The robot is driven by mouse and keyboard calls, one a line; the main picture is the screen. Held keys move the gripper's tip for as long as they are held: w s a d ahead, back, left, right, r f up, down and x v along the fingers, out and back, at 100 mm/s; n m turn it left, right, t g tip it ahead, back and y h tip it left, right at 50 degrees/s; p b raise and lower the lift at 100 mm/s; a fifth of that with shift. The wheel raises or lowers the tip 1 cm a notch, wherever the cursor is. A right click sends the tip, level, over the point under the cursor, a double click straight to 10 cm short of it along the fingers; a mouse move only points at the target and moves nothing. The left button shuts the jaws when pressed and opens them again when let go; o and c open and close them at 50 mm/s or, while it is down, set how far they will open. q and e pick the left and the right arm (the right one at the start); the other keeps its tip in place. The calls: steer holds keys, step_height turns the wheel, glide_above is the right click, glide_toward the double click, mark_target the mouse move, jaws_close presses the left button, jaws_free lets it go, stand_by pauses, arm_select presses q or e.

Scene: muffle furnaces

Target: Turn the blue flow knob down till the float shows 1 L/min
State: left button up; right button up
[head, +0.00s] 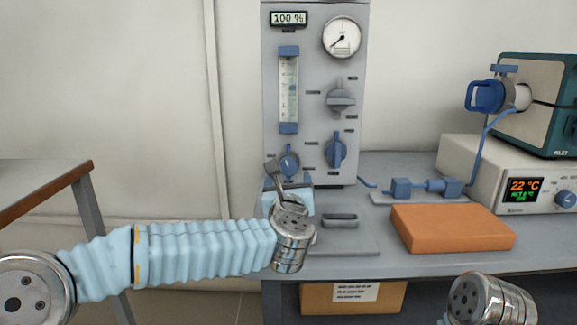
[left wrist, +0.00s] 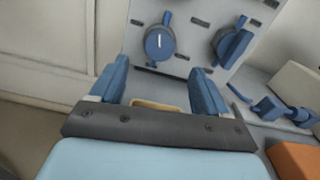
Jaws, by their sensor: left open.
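The blue flow knob (head: 289,163) is at the lower left of the grey gas panel (head: 310,60), below the flow tube (head: 288,90). The float and its reading are too small to make out. In the left wrist view the round blue knob (left wrist: 160,43) has a white mark pointing up. My left gripper (head: 290,181) is open in front of the panel, just below the knob. Its blue fingers (left wrist: 160,82) are spread wide with nothing between them; the knob shows beyond their tips, apart from them. My right arm's metal wrist shows at bottom right, its jaws out of frame.
Another blue knob (head: 336,150) is close to the right of the flow knob, with a grey knob (head: 341,98) above it. A dial gauge (head: 342,37) and a 100 % display (head: 289,18) are higher. An orange block (head: 452,228) and furnace (head: 540,100) stand right.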

mark_target(288, 167)
arm_select(q)
steer(key=w+p, duration=0.1)
steer(key=w, duration=0.6)
steer(key=shift+w+p, duration=0.3)
steer(key=shift+w, duration=0.05)
steer(key=c, duration=1)
steer(key=shift+c, duration=0.2)
